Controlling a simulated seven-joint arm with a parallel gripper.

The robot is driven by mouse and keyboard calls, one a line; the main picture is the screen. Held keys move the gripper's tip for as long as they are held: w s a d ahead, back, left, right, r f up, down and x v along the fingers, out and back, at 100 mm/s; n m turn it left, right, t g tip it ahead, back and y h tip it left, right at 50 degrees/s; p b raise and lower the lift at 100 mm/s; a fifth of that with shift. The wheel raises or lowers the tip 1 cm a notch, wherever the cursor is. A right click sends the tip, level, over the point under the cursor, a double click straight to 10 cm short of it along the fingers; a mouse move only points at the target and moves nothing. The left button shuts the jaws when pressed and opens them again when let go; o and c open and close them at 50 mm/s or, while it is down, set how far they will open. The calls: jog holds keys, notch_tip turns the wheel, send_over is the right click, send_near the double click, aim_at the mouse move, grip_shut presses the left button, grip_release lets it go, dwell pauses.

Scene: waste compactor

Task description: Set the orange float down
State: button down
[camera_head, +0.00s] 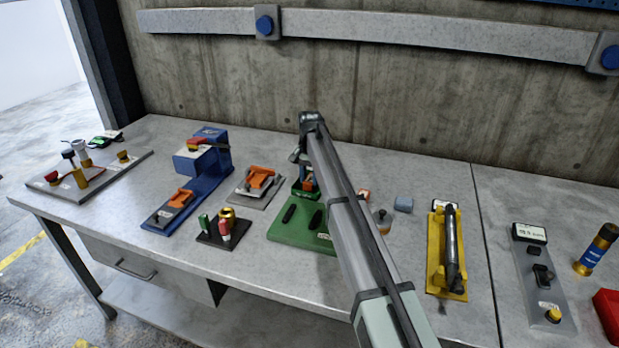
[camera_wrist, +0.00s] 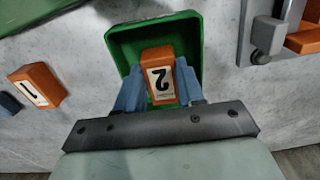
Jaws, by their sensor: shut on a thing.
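The orange float, taken to be the orange block marked "2" (camera_wrist: 158,62), is between the blue fingers of my gripper (camera_wrist: 158,88) in the wrist view. My gripper is shut on it. The block is within the outline of an open green box (camera_wrist: 122,46); I cannot tell whether it touches the box floor.
A similar orange block marked "1" (camera_wrist: 38,86) lies beside the box. A blue block (camera_head: 403,204) is nearby. A grey device with an orange lever (camera_head: 258,180) stands on the other side. A yellow tray (camera_head: 435,270) holds a dark cylinder further right.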

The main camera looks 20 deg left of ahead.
aim_at(310, 180)
jog(key=c, duration=0.7)
grip_release()
jog(key=shift+f, duration=0.15)
notch_tip(310, 180, up, 12)
jog(key=shift+r, duration=0.2)
